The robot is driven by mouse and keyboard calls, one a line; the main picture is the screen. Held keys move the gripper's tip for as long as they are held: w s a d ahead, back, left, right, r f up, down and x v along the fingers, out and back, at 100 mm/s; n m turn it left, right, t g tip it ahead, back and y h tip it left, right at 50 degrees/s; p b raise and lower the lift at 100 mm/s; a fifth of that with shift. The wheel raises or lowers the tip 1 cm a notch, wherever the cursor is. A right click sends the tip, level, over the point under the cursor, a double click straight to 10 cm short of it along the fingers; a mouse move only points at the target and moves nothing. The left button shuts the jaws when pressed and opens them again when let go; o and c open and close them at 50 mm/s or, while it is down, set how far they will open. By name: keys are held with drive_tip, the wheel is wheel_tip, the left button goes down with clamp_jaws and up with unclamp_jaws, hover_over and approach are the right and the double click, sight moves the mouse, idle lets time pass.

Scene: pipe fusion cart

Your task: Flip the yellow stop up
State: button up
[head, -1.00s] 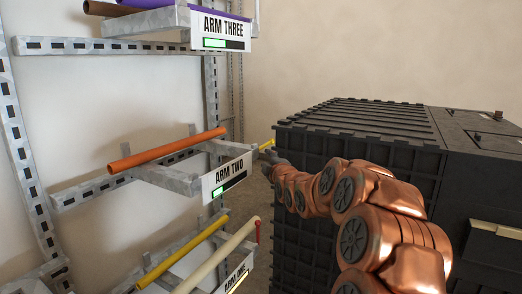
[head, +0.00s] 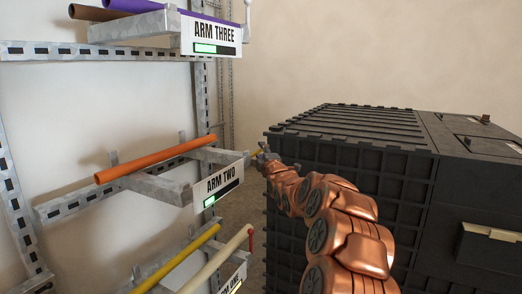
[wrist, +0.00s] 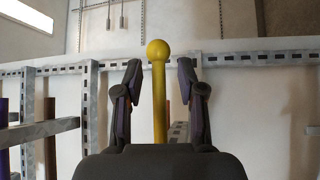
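The yellow stop (wrist: 159,100) is a yellow rod with a ball on top. In the wrist view it stands upright between the two dark fingers of my gripper (wrist: 160,66), with a visible gap on each side. My gripper is open and does not appear to hold the rod. In the head view my gripper (head: 262,160) is small, just right of the outer end of the rack arm labelled ARM TWO (head: 219,184). A small yellow bit (head: 256,153) shows beside it there, probably the stop. The rod's lower end is hidden behind the gripper body in the wrist view.
An orange pipe (head: 155,159) lies on ARM TWO. ARM THREE (head: 213,35) is above with purple and brown pipes. Below are a yellow pipe (head: 180,258) and a cream pipe (head: 216,262), with a red piece (head: 251,238) at the end. A large black crate (head: 345,165) stands close on the right.

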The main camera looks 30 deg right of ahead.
drive_tip(key=shift+x, duration=0.8)
drive_tip(key=shift+c, duration=0.3)
clamp_jaws()
